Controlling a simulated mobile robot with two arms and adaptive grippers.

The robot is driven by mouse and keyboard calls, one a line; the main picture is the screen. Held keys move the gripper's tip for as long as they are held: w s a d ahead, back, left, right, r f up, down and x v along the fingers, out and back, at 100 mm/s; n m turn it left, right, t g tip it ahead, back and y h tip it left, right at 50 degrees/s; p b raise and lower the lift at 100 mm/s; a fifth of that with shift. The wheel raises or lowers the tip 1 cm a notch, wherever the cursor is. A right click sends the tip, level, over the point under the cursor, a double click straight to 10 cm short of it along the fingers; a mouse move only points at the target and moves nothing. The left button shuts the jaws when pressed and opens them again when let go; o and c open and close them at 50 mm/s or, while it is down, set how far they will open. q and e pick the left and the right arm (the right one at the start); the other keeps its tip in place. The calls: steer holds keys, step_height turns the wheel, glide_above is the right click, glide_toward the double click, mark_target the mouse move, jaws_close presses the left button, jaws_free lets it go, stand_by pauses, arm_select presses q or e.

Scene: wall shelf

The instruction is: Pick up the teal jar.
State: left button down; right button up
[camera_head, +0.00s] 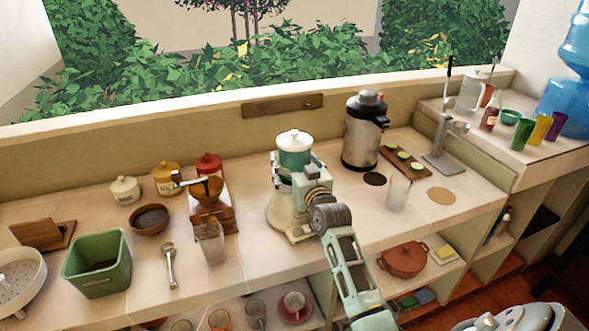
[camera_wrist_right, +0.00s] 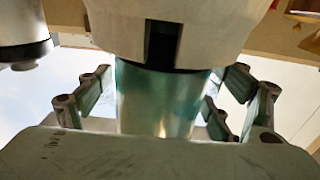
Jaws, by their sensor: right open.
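The teal jar (camera_head: 294,158) has a white lid with a knob and stands upright near the middle of the counter. Its lower part is hidden by my right gripper (camera_head: 299,180), which reaches it from the front. In the right wrist view, a see-through teal body (camera_wrist_right: 160,98), which looks like the jar, lies between the spread fingers of my right gripper (camera_wrist_right: 163,88). The gripper is open; I cannot tell whether a finger touches it. My left gripper is not in view.
A wooden grinder (camera_head: 212,215) and a clear glass (camera_head: 211,245) stand to the left. A steel dispenser (camera_head: 361,135) stands behind right, with another clear glass (camera_head: 398,193) nearby. A wall (camera_head: 240,120) runs along the back. The counter's front right part is clear.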

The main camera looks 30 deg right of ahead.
steer(key=shift+w, duration=0.15)
steer(key=c, duration=1.4)
steer(key=shift+r, duration=0.15)
steer(key=shift+c, duration=0.8)
